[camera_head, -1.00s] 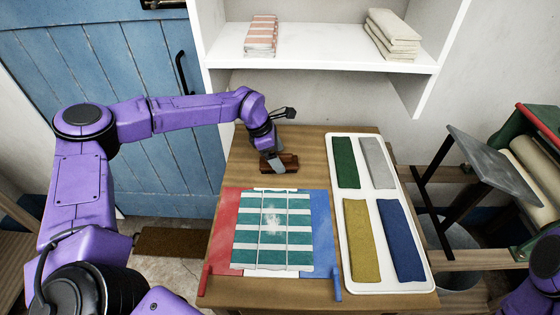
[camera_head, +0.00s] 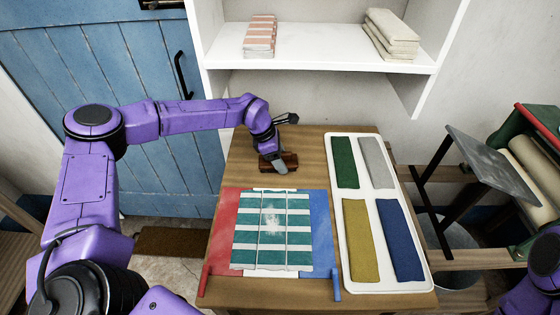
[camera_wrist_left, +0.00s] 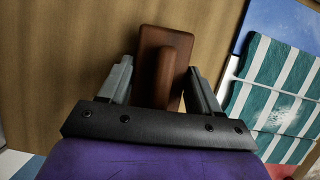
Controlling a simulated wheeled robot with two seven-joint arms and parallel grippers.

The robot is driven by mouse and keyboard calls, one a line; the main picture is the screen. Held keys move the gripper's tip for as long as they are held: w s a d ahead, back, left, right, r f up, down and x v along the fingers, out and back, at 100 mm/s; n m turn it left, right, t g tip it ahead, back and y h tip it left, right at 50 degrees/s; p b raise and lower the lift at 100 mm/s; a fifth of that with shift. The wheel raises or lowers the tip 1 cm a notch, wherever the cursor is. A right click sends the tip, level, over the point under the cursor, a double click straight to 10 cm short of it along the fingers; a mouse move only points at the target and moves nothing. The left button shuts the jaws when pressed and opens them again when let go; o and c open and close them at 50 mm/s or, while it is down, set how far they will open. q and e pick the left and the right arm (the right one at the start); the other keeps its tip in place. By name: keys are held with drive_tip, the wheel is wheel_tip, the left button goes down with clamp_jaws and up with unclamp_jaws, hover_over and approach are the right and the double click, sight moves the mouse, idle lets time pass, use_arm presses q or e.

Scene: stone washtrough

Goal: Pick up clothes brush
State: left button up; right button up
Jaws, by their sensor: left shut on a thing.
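The clothes brush (camera_head: 291,160) is a dark reddish-brown block with a raised handle, at the back left of the wooden table. My left gripper (camera_head: 279,167) is down at it and shut on it. In the left wrist view the brush (camera_wrist_left: 152,40) lies between the two grey fingers of the left gripper (camera_wrist_left: 160,68), which stand on either side of its handle. The brush appears to be at table level; I cannot tell whether it is clear of the wood. My right gripper is out of view.
A green-and-white striped cloth (camera_head: 245,238) with a white smudge lies on a red, white and blue folding board (camera_head: 222,235). A white tray (camera_head: 366,200) with several coloured cloths is to the right. A white shelf (camera_head: 330,55) overhangs behind; a mangle (camera_head: 535,150) stands right.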

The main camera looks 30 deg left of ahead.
use_arm(q)
drive_tip(key=s+d+r+b, duration=0.3)
drive_tip(key=s+r, duration=0.9)
drive_tip(key=s, duration=0.1)
drive_tip(key=shift+s+d+r, duration=0.15)
drive_tip(key=shift+s+d, duration=0.1)
drive_tip(key=shift+s, duration=0.05)
drive_tip(key=shift+o, duration=1.3)
drive_tip(key=shift+c, duration=0.4)
